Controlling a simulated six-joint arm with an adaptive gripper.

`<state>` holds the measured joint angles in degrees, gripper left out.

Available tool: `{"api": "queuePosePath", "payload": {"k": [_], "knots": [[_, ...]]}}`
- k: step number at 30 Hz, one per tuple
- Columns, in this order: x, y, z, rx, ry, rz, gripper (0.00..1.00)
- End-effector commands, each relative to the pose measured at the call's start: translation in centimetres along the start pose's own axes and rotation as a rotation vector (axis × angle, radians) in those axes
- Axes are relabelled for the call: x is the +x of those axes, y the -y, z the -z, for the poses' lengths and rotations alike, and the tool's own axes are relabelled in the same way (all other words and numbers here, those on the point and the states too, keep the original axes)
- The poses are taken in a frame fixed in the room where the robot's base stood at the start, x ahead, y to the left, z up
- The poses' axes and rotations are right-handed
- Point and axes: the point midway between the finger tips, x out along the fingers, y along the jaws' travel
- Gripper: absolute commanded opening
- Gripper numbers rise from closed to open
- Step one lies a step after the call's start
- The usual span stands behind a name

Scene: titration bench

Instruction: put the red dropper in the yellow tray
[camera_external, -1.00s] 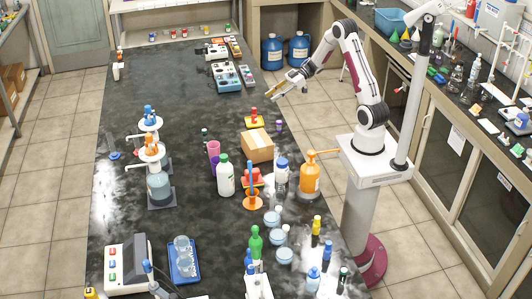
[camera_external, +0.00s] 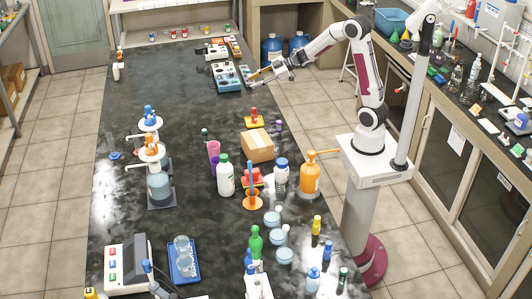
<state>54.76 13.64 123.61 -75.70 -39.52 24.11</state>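A small yellow tray (camera_external: 248,123) lies on the dark bench behind the cardboard box. A small red item (camera_external: 254,113) stands upright on it; it looks like the red dropper, but it is too small to be sure. My gripper (camera_external: 254,78) is in the air near the bench's right edge, beyond the yellow tray and close to the blue-and-grey instruments. Its fingers are too small to show whether they are open or shut, or whether they hold anything.
A cardboard box (camera_external: 257,146) stands just in front of the yellow tray. An orange pump bottle (camera_external: 310,178), a white bottle with a green cap (camera_external: 225,177) and a red block (camera_external: 251,176) stand nearer. Instruments (camera_external: 226,77) lie at the far right. The bench's far middle is clear.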

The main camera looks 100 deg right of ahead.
Motion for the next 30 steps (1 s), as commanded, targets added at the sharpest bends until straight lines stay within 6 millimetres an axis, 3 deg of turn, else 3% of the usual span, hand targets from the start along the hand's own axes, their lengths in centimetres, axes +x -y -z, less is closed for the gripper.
{"api": "queuePosePath", "payload": {"k": [1, 6, 15, 23, 30], "knots": [[-0.2, 0.2, 1.4, -0.010, 0.006, -0.026, 0.30], [-1.4, 0.8, 4.5, -0.018, 0.050, -0.118, 0.30], [-5.1, 3.7, 8.1, 0.024, 0.131, -0.224, 0.30], [-9.3, 8.3, 9.2, 0.095, 0.212, -0.240, 0.30], [-13.6, 14.0, 8.5, 0.169, 0.297, -0.186, 0.30]]}}
